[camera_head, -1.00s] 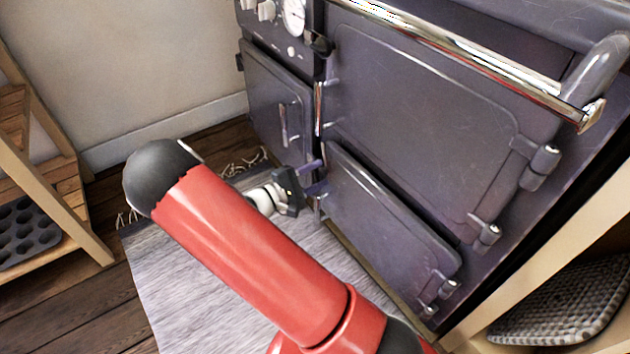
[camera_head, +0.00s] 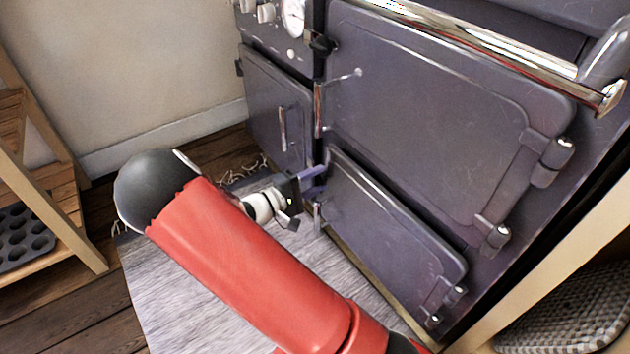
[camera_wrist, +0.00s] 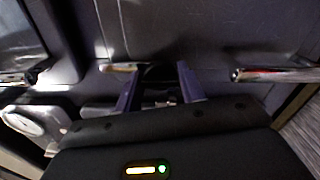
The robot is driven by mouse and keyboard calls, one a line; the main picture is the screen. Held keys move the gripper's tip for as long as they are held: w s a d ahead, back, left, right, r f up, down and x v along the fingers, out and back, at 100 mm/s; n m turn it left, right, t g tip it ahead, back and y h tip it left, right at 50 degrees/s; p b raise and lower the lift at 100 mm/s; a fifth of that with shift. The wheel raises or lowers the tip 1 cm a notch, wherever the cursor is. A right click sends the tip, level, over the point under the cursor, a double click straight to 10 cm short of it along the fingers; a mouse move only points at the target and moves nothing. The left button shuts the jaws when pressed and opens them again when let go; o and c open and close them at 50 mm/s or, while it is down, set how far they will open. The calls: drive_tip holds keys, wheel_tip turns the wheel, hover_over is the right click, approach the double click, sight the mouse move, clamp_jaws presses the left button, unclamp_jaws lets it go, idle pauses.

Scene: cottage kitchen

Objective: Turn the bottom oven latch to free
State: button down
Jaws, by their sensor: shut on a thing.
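The bottom oven door (camera_head: 385,240) is the low right door of the dark cooker and looks shut. Its latch bar (camera_head: 317,216) is a small chrome piece at the door's left edge, partly hidden by my gripper. My gripper (camera_head: 314,178) is at that edge, its purple fingers against the latch area. In the wrist view my gripper's fingers (camera_wrist: 159,88) stand a little apart around a dark piece, closed on what looks like the latch. The exact contact is too dark to make out. A chrome bar (camera_wrist: 275,74) shows to the right of the fingers.
The large upper door (camera_head: 440,120) has a lever (camera_head: 345,76) at its left. A left door (camera_head: 275,105) has an upright handle (camera_head: 283,130). A chrome rail (camera_head: 490,55) crosses above. A grey rug (camera_head: 190,290) lies below; a wooden shelf (camera_head: 60,190) stands left.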

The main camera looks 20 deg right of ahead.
drive_tip(key=c, duration=0.9)
unclamp_jaws()
drive_tip(key=shift+c, duration=0.2)
drive_tip(key=shift+a, duration=0.1)
drive_tip(key=s+a, duration=0.1)
drive_tip(key=a, duration=0.6)
drive_tip(key=shift+s+a+p, duration=0.25)
drive_tip(key=shift+p, duration=0.15)
